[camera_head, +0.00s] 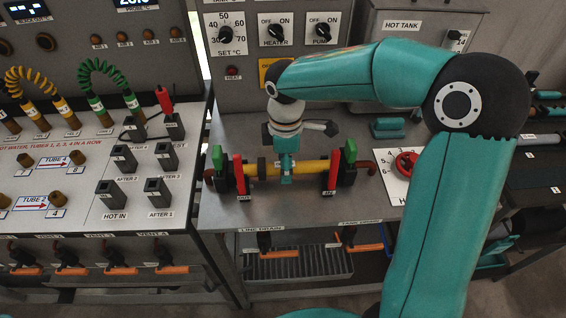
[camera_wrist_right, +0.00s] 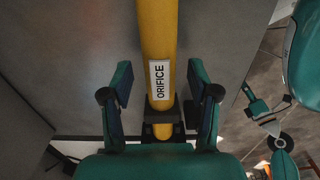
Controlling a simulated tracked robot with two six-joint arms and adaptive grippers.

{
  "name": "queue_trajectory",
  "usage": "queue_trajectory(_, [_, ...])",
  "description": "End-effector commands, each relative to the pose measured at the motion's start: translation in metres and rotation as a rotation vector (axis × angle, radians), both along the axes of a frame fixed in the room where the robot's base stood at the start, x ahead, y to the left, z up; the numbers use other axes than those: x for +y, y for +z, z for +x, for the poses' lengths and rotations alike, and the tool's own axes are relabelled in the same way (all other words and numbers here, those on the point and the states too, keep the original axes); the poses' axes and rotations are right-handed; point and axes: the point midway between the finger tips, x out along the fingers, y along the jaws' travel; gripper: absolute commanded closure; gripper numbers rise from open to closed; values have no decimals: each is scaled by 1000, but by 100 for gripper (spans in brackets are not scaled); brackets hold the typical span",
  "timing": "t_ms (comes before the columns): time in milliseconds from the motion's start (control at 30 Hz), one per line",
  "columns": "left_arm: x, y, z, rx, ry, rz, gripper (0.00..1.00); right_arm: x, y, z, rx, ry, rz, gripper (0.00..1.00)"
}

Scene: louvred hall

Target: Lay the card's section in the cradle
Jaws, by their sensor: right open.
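A yellow pipe section (camera_head: 312,168) lies level between the two black end holders of the cradle (camera_head: 240,181), on the steel bench. Red and green levers stand upright at both holders. In the right wrist view the section (camera_wrist_right: 158,35) bears a label reading ORIFICE. My right gripper (camera_head: 287,179) points down at the middle of the section. Its two fingers (camera_wrist_right: 160,92) are open, one on each side of the pipe, with gaps visible. A yellow-orange card (camera_head: 270,72) on the panel is mostly hidden behind my right arm. My left gripper is not seen.
A red valve wheel (camera_head: 405,163) stands right of the cradle. The hot tank (camera_head: 430,25) is behind. A dark rack (camera_head: 540,165) with other pieces is at far right. The left bench (camera_head: 90,205) carries hoses and sockets. Bare bench (camera_head: 222,130) shows behind the cradle.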

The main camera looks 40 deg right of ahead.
Motion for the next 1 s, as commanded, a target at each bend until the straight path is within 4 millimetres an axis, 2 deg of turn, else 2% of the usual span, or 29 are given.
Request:
queue_trajectory(133, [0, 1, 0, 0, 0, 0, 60, 0, 1, 0, 1, 0, 1, 40])
queue_trajectory(267, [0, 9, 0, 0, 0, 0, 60, 0, 10, 0, 0, 0, 0, 40])
queue_trajectory(733, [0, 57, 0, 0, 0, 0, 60, 0, 66, 0, 1, 1, 1, 40])
queue_trajectory(1000, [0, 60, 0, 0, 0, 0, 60, 0, 70, 0, 1, 1, 1, 40])
